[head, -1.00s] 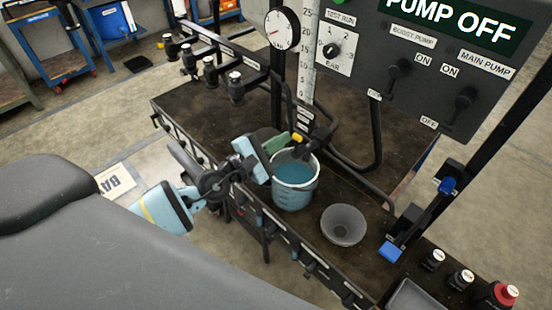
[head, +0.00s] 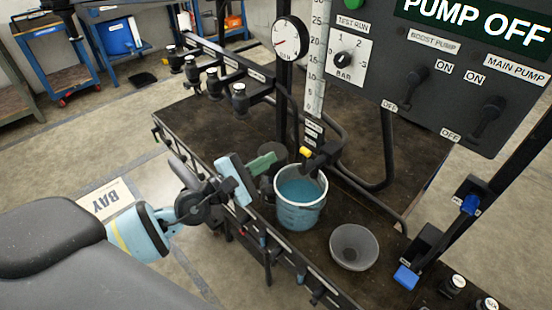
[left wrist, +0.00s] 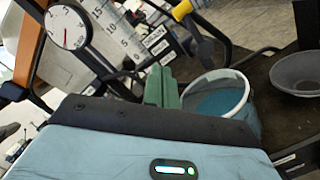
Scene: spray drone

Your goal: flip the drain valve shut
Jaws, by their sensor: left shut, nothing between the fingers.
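The drain valve shows as a yellow-tipped lever (head: 306,152) on a black pipe outlet above a bucket (head: 301,212) of blue liquid. The yellow tip points left. My left gripper (head: 264,163), with a light blue body and green fingers, is shut and empty. It is left of the lever and just beyond the bucket's left rim, apart from the lever. In the left wrist view the green fingers (left wrist: 161,85) stand left of the bucket (left wrist: 250,122), and the yellow tip (left wrist: 182,10) is above them. My right gripper is not in view.
A grey bowl (head: 354,247) stands right of the bucket on the dark bench. A gauge (head: 290,40) and black pipes rise behind. The control panel (head: 440,60) reads PUMP OFF. Several black-capped nozzles (head: 240,98) line a rail at left.

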